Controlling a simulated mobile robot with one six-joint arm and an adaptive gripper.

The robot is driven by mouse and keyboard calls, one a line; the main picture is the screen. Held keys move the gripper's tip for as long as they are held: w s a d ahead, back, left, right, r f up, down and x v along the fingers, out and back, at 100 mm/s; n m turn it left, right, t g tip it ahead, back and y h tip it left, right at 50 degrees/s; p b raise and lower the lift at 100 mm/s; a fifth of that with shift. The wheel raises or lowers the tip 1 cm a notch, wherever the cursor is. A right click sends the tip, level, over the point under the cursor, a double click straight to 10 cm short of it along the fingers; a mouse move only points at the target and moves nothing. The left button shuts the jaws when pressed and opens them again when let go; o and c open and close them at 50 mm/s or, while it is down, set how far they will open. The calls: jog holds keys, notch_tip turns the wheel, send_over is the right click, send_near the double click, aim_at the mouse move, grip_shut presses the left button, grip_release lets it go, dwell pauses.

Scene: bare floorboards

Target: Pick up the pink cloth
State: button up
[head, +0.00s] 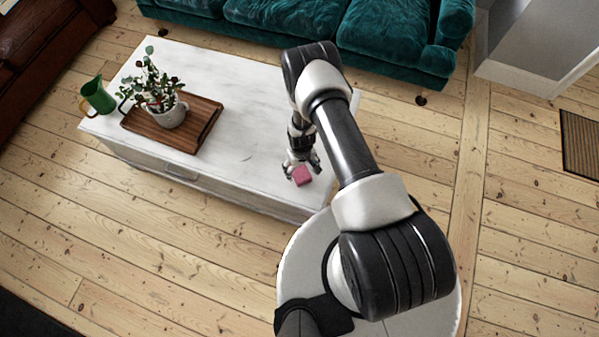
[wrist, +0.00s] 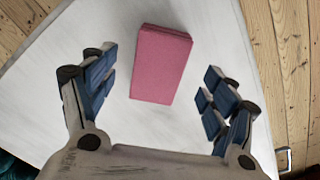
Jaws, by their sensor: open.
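The pink cloth (head: 302,176) is a small folded block lying on the white table top (head: 243,92), near its front right corner. In the wrist view the pink cloth (wrist: 161,64) lies flat, slightly tilted, a little beyond the fingertips and between their lines. My gripper (head: 301,166) is just over the table beside the cloth in the head view. In the wrist view my gripper (wrist: 161,88) has its two blue-padded fingers spread wide, with nothing between them. Neither finger appears to touch the cloth; the exact height gap is hard to tell.
A wooden tray (head: 205,127) with a potted plant (head: 168,108) stands on the table's left half. A green jug (head: 98,95) is at the left edge. A teal sofa (head: 300,28) is behind. The table top around the cloth is clear.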

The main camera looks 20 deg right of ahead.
aim_at(300, 172)
jog(key=f, duration=0.1)
jog(key=f+b, duration=0.1)
jog(key=f, duration=0.1)
jog(key=f+b, duration=0.1)
jog(key=f, duration=0.1)
jog(key=shift+w+a, duration=0.1)
jog(key=shift+w, duration=0.25)
jog(key=shift+r, duration=0.1)
jog(key=shift+c, duration=0.5)
jog(key=c, duration=1.1)
jog(key=shift+r, duration=0.15)
notch_tip(300, 172, up, 20)
jog(key=p, duration=0.6)
